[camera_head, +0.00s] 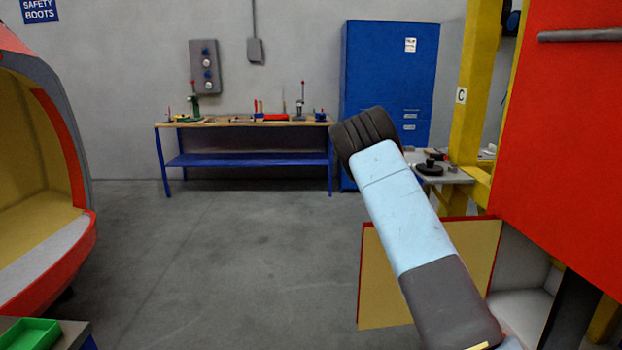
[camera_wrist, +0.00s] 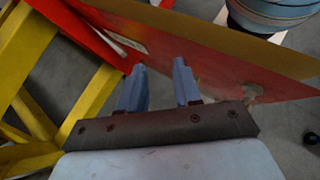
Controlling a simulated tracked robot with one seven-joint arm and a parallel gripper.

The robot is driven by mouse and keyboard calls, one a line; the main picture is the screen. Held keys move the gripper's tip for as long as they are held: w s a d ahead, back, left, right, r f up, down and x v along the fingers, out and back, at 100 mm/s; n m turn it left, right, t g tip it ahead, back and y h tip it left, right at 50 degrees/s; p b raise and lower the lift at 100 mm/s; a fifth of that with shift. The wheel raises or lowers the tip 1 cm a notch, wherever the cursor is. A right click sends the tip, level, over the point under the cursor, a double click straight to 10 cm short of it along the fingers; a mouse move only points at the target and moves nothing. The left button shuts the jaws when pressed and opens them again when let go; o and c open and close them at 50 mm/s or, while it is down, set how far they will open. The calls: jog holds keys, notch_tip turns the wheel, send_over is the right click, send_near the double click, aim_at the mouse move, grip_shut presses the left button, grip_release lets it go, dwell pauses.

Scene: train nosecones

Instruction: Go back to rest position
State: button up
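My arm reaches up from the lower right in the head view, its light blue and dark grey links in front of the workshop floor. My gripper does not show in the head view. In the wrist view my gripper (camera_wrist: 160,90) has two blue fingers standing apart, with a clear gap and nothing between them. Beyond the fingers is a red panel (camera_wrist: 220,75) with a tan edge face; I cannot tell whether the fingertips touch it.
A yellow post (camera_head: 474,85) and red panel (camera_head: 565,120) stand close on the right. A tan panel (camera_head: 380,285) is behind my arm. A red-rimmed nosecone (camera_head: 75,150) is at left, a workbench (camera_head: 245,122) and blue cabinet (camera_head: 385,75) behind. The middle floor is clear.

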jog(key=s+d+r+m+t+y, duration=0.1)
jog(key=s+r+m+t+y, duration=0.15)
jog(key=s+r, duration=0.75)
jog(key=s+r+m+t+y, duration=0.2)
jog(key=s+r+t+y, duration=0.2)
jog(key=s+r, duration=0.55)
jog(key=s+a+f+m+t, duration=0.1)
jog(key=s+a+t, duration=0.2)
jog(key=s, duration=0.9)
jog(key=s+a+f+m+t+y, duration=0.1)
jog(key=s+a+m+t, duration=0.1)
jog(key=s, duration=1.1)
jog(key=shift+s+a+f+t, duration=0.25)
jog(key=shift+a+t, duration=0.4)
jog(key=shift+t, duration=0.2)
jog(key=shift+m, duration=0.25)
